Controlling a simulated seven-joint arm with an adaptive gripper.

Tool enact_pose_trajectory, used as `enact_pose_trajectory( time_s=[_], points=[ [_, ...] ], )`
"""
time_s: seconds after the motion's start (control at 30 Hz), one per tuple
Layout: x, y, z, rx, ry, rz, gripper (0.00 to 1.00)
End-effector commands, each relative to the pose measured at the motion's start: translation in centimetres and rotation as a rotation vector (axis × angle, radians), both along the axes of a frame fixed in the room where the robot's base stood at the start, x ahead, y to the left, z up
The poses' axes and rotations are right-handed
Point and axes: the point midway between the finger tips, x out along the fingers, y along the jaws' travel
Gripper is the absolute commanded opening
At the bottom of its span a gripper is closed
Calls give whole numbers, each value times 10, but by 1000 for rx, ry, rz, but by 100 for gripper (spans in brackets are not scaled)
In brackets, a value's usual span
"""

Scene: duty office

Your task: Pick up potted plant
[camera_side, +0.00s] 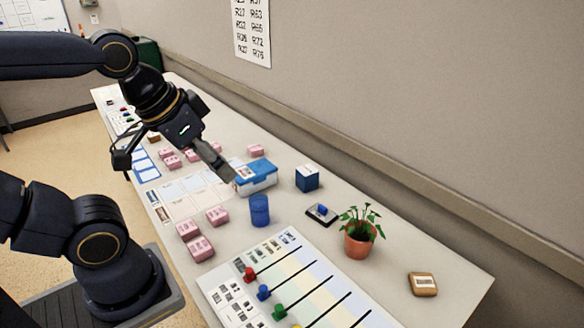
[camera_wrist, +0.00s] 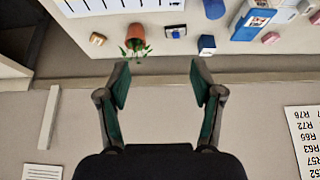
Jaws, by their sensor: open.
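The potted plant is a terracotta pot (camera_side: 358,243) with green leaves (camera_side: 362,217), upright near the right end of the table. In the wrist view the pot (camera_wrist: 135,36) shows upside down at the top, with its leaves (camera_wrist: 136,52) just beyond the left finger. My gripper (camera_side: 226,172) is above the table by the blue and white box, well to the left of the plant and apart from it in the side view. In the wrist view the gripper (camera_wrist: 158,68) has its fingers wide apart with nothing between them.
A blue and white box (camera_side: 262,182), a blue cup (camera_side: 260,210), a blue cube (camera_side: 308,177) and a black tray (camera_side: 322,213) stand between my gripper and the plant. A wooden block (camera_side: 422,284) lies right of the pot. The wall (camera_side: 430,110) runs close behind the table.

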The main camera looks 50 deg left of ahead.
Motion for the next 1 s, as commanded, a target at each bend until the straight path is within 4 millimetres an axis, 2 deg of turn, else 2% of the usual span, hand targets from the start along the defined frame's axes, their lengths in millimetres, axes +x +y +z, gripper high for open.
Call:
enact_pose_trajectory(
  time_s=[0.03,0.3,0.67,0.73,0.8,0.9,1.0],
  points=[
    [0,0,0,0,0,0,74],
    [0,0,0,0,0,0,100],
    [2,0,1,-15,-9,27,100],
    [13,1,13,-45,-66,84,100],
    [39,8,33,-107,-130,174,100],
    [78,8,43,-177,-145,244,100],
    [122,4,40,-229,-134,299,100]
  ],
)
